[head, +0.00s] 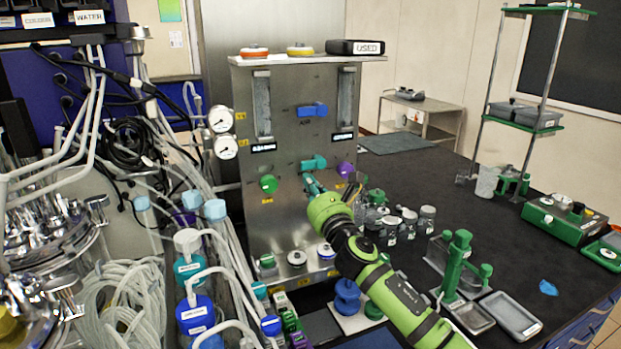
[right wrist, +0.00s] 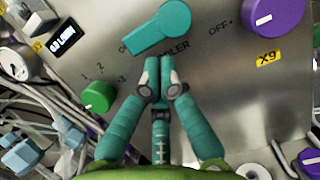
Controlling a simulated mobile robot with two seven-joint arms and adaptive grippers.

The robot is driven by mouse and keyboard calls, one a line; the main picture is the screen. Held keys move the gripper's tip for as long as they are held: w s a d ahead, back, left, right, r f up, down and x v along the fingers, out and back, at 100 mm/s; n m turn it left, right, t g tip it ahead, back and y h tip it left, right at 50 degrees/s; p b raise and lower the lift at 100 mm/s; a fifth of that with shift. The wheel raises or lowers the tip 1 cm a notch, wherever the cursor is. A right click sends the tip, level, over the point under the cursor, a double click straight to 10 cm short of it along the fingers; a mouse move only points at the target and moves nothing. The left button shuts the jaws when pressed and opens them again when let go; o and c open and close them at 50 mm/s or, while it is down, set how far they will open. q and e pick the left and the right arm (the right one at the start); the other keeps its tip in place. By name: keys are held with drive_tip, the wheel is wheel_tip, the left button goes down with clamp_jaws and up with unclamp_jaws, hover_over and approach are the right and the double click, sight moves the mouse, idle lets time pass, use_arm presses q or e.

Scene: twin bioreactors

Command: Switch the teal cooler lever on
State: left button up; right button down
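The teal cooler lever (head: 314,162) sits on the steel panel, between a green knob (head: 268,184) and a purple knob (head: 345,170). In the right wrist view the lever (right wrist: 160,28) shows a round hub at the upper right and an arm slanting down to the left. My right gripper (head: 312,184) is just below the lever. Its teal fingers (right wrist: 160,65) are together, with nothing seen between them, and point up at the lever. Whether the tips touch the panel cannot be told. Lettering by the lever is partly hidden by the fingers. My left gripper is not in view.
A blue lever (head: 312,110) sits higher on the panel, between two flow tubes. Several jars (head: 407,218) stand right of the panel, near my arm. Hoses and bottles crowd the left. The black bench (head: 480,235) has free room farther right.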

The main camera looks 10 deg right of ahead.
drive_tip(key=shift+w+f, duration=0.1)
drive_tip(key=shift+a+r+m+h, duration=0.2)
drive_tip(key=shift+m, duration=0.4)
drive_tip(key=shift+a+r+m+h, duration=0.15)
drive_tip(key=shift+m+h, duration=0.05)
drive_tip(key=shift+m, duration=0.4)
